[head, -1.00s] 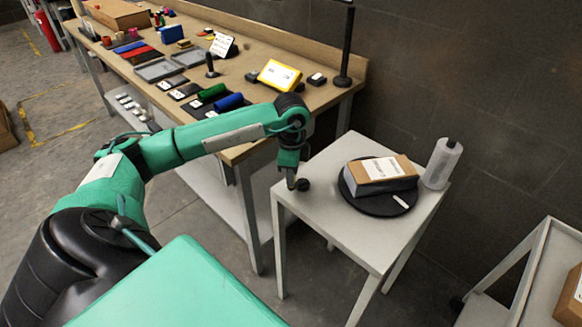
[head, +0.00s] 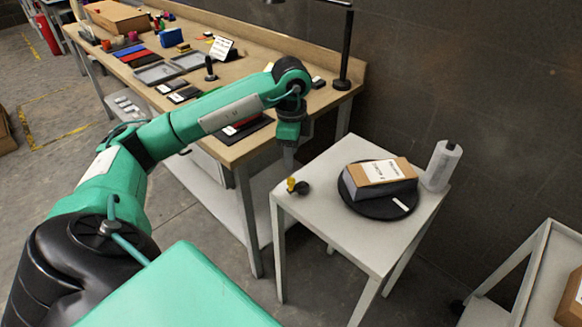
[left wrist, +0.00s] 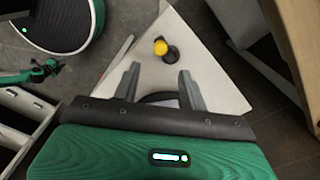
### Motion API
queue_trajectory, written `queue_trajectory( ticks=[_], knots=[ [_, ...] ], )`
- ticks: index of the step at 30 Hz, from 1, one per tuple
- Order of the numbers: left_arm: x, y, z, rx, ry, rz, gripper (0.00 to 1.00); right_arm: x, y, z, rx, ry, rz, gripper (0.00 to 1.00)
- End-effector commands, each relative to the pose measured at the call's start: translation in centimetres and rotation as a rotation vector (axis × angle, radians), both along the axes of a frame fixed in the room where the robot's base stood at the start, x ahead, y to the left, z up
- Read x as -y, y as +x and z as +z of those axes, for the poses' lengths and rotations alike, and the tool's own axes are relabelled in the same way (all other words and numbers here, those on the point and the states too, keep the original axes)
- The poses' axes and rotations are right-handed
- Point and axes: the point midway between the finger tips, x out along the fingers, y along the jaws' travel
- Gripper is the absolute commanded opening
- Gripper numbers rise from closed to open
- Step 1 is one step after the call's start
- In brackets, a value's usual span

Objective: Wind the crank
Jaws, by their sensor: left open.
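The crank (head: 302,188) is a small black piece with a yellow knob (head: 291,184). It sits near the left corner of the small light table (head: 335,222). In the left wrist view the yellow knob (left wrist: 160,47) and the black part of the crank (left wrist: 172,55) lie just beyond the fingertips. My left gripper (head: 289,160) is above the crank and apart from it. In the left wrist view its two fingers (left wrist: 159,70) are spread with nothing between them. My right gripper is not in view.
A black round turntable (head: 378,207) on the same table carries a cardboard box (head: 383,175). A white bottle (head: 441,165) stands behind it. A workbench (head: 250,143) with many items runs along the left. A cart (head: 530,270) stands at the right.

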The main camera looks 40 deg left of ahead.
Motion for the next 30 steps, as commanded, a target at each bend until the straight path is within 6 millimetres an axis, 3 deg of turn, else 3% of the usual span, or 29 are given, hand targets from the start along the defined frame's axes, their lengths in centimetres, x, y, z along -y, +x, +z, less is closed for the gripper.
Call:
queue_trajectory(
  ticks=[3,9,20,23,26,30],
  knots=[
    [0.0,0.1,2.5,0.005,-0.001,0.001,0.43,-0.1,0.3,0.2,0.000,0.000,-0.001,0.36],
    [0.0,0.0,4.7,0.001,0.000,0.000,0.43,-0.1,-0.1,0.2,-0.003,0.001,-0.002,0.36],
    [0.0,0.0,5.2,0.000,-0.001,0.000,0.43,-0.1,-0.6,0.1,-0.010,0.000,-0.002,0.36],
    [0.3,0.1,5.3,0.002,-0.013,-0.015,0.43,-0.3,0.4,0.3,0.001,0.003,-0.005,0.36],
    [1.8,0.6,5.4,0.019,-0.079,-0.101,0.43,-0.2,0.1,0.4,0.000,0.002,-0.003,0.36],
    [6.4,2.2,6.2,0.099,-0.287,-0.360,0.43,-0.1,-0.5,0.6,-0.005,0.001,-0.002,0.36]
  ],
)
